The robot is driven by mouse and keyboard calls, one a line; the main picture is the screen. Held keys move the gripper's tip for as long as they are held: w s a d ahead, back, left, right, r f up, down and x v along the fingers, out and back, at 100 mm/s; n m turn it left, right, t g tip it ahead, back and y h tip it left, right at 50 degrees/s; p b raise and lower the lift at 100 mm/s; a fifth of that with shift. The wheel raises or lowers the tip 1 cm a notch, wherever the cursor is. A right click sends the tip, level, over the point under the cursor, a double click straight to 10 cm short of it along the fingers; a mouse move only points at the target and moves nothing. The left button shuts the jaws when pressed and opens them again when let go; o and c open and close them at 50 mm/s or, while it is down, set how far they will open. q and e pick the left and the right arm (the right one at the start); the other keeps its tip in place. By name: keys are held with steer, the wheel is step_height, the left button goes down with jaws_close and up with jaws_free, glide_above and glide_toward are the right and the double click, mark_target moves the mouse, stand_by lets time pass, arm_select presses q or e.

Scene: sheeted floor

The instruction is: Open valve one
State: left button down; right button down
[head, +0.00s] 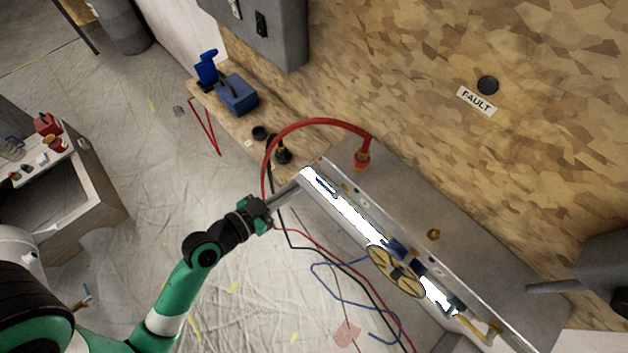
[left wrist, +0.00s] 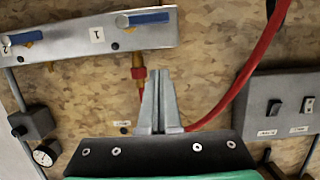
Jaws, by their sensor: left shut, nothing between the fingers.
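Valve one has a blue lever handle (left wrist: 148,18) on a metal manifold (left wrist: 120,38), right of a label reading 1 (left wrist: 97,35). The lever lies along the panel. In the head view, a small dark blue strip (head: 326,183) near the manifold's upper left end appears to be this lever; glare washes out the face there. My left gripper (head: 301,183) is shut and empty, its fingertips at that end of the manifold (head: 455,245). In the left wrist view its fingers (left wrist: 160,76) point toward the manifold, below the lever and apart from it in the picture. My right gripper is out of view.
A second blue lever (left wrist: 22,39) is farther along the manifold. A red hose (head: 310,123) arches from a brass fitting (head: 362,157) close to my left gripper. A brass wheel (head: 397,271) is on the front. Loose cables (head: 320,255) lie on the floor below.

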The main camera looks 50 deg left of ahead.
arm_select(q)
steer(key=w+f+b, duration=0.1)
steer(key=w+f, duration=0.4)
steer(key=w, duration=0.2)
steer(key=shift+w+a+f+b, duration=0.2)
steer(key=shift+w+f+b, duration=0.15)
steer(key=shift+f+b, duration=0.05)
